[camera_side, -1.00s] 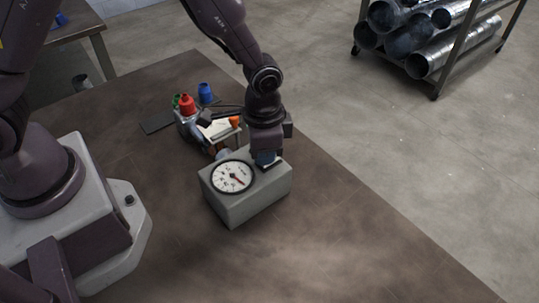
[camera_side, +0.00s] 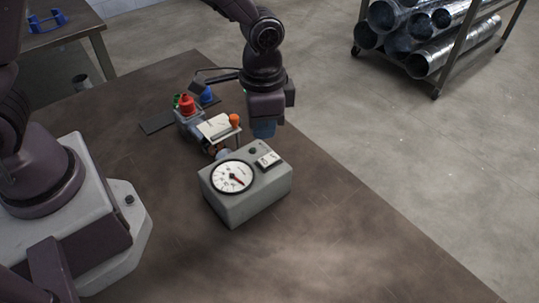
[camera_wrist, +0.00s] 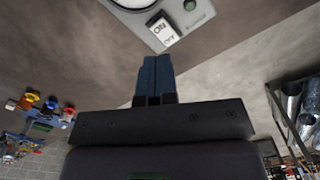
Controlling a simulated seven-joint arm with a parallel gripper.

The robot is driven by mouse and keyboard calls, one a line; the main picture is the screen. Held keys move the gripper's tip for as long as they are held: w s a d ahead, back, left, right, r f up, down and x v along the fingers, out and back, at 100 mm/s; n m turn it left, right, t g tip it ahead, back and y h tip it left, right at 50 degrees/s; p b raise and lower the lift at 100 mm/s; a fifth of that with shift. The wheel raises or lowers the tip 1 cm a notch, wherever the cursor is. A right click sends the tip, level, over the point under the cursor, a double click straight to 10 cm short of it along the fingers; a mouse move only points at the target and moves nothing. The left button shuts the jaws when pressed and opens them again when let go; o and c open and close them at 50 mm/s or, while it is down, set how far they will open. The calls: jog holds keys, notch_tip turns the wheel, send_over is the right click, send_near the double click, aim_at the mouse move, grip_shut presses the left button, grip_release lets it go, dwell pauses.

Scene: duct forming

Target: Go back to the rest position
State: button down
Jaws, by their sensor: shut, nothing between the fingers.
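My gripper (camera_side: 264,128) is shut and empty, with blue fingers pointing down, above and behind the grey gauge box. In the wrist view its closed blue fingers (camera_wrist: 155,76) stand in the middle, apart from the box. In the wrist view the switch (camera_wrist: 163,31) shows ON and OFF markings beside a green button (camera_wrist: 190,5).
Behind the box stand a red-capped item (camera_side: 187,104), an orange-topped piece (camera_side: 234,120) and a blue item (camera_side: 206,96), close to my gripper's left. The brown table (camera_side: 330,230) is clear to the right and front. A rack of metal ducts (camera_side: 430,40) stands on the floor beyond.

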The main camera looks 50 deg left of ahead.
dwell(0.3)
jog(key=s+a+r+n+t, duration=0.2)
jog(key=s+a+r+n, duration=0.1)
jog(key=s+a+r, duration=0.2)
jog(key=s+a+r+n+t, duration=0.3)
jog(key=s+a+r, duration=0.3)
jog(key=r, duration=0.8)
jog(key=s, duration=0.3)
jog(key=shift+s+a+t, duration=0.25)
jog(key=shift+s+t, duration=0.05)
jog(key=shift+s, duration=0.1)
